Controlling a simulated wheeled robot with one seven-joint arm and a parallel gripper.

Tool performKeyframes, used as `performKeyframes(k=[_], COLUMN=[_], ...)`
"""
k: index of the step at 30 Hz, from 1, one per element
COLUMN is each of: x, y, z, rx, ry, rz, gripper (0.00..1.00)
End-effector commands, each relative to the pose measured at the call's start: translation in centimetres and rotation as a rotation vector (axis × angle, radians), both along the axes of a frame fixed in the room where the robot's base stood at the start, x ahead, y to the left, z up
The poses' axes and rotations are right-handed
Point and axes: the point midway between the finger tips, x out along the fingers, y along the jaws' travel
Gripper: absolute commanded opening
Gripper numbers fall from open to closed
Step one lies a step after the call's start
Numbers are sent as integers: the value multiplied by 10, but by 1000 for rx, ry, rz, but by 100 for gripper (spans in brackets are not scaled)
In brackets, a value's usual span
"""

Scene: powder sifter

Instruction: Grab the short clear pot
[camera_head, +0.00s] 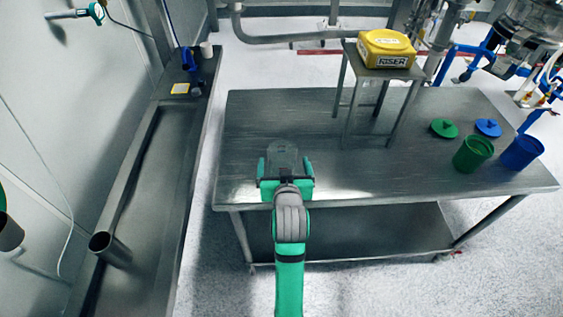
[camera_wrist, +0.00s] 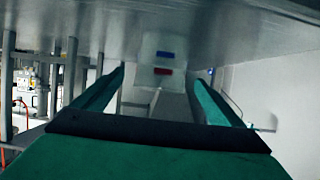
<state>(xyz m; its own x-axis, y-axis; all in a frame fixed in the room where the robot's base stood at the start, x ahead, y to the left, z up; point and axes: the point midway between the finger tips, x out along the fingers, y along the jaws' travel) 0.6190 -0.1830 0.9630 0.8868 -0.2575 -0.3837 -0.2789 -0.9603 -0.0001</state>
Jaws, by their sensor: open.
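My gripper (camera_head: 285,166) is open, low over the near left part of the steel table (camera_head: 330,175). Its two teal fingers stand apart, and they frame the wrist view (camera_wrist: 158,77) from both sides. A dark grey, partly see-through-looking shape (camera_head: 285,157) shows between the fingers in the head view. I cannot tell whether it is the short clear pot or part of my gripper. In the wrist view a pale patch (camera_wrist: 163,63) with a blue and a red mark shows beyond the fingers. I cannot tell what it is. No other clear pot can be made out.
A green pot (camera_head: 473,154) and a blue pot (camera_head: 521,152) stand at the table's right, their lids (camera_head: 444,128) (camera_head: 488,127) behind them. A riser stand (camera_head: 385,72) carries a yellow box (camera_head: 386,48). A side bench (camera_head: 150,190) holds a metal cylinder (camera_head: 110,249). The table's middle is clear.

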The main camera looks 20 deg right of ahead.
Motion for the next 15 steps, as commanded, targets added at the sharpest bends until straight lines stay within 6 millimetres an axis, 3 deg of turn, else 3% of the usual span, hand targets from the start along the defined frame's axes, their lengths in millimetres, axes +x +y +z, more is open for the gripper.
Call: performKeyframes(k=[15], x=[44], y=[-8], z=[-28], rx=[0], ry=[0], rz=[2], gripper=[91])
